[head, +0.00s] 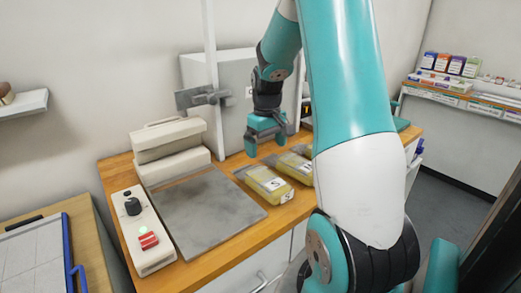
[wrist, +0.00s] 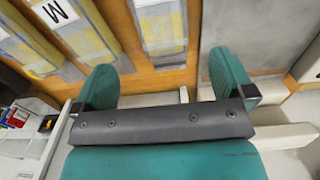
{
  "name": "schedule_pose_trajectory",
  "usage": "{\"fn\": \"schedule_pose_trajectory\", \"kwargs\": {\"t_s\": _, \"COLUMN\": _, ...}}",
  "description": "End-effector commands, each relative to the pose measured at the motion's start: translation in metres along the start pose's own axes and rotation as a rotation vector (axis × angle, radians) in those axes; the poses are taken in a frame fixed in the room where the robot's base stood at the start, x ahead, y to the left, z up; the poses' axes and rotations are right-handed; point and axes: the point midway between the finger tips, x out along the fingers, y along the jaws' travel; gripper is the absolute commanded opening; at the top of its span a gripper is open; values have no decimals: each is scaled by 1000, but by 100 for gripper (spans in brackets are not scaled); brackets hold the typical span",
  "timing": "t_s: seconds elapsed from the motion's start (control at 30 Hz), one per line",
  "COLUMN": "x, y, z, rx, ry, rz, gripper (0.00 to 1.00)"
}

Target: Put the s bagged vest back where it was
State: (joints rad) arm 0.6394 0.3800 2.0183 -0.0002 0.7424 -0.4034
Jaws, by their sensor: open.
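The S bagged vest (head: 265,183), a yellow and grey packet with a white S label, lies flat on the wooden counter just right of the grey mat (head: 210,212). A similar packet labelled M (head: 292,164) lies beside it, further back. My gripper (head: 266,145) is open and empty, above the counter behind the packets. In the wrist view its two teal fingers (wrist: 165,75) stand apart with nothing between them. A packet (wrist: 160,25) with a cut-off label lies beyond them, and an M label (wrist: 51,12) shows to its left.
A beige box-shaped device (head: 168,150) and a control panel with a red switch (head: 146,236) stand left on the counter. A grey cabinet (head: 225,90) and a white post (head: 210,50) rise behind. A shelf of small boxes (head: 450,75) is at the right. The mat is bare.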

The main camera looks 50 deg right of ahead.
Motion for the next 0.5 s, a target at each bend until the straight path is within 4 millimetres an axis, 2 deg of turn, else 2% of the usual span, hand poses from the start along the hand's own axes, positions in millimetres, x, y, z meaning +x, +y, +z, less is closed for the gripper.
{"fn": "schedule_pose_trajectory", "kwargs": {"t_s": 0.17, "x": -6, "y": -4, "z": 0, "rx": -7, "ry": 2, "rz": -2, "gripper": 100}}
{"fn": "schedule_pose_trajectory", "kwargs": {"t_s": 0.27, "x": -15, "y": -36, "z": -1, "rx": -66, "ry": 21, "rz": -18, "gripper": 100}}
{"fn": "schedule_pose_trajectory", "kwargs": {"t_s": 0.37, "x": -35, "y": -106, "z": 8, "rx": -193, "ry": 57, "rz": -61, "gripper": 100}}
{"fn": "schedule_pose_trajectory", "kwargs": {"t_s": 0.4, "x": -44, "y": -141, "z": 19, "rx": -259, "ry": 72, "rz": -86, "gripper": 100}}
{"fn": "schedule_pose_trajectory", "kwargs": {"t_s": 0.47, "x": -56, "y": -193, "z": 44, "rx": -366, "ry": 90, "rz": -131, "gripper": 100}}
{"fn": "schedule_pose_trajectory", "kwargs": {"t_s": 0.5, "x": -64, "y": -225, "z": 65, "rx": -437, "ry": 97, "rz": -164, "gripper": 100}}
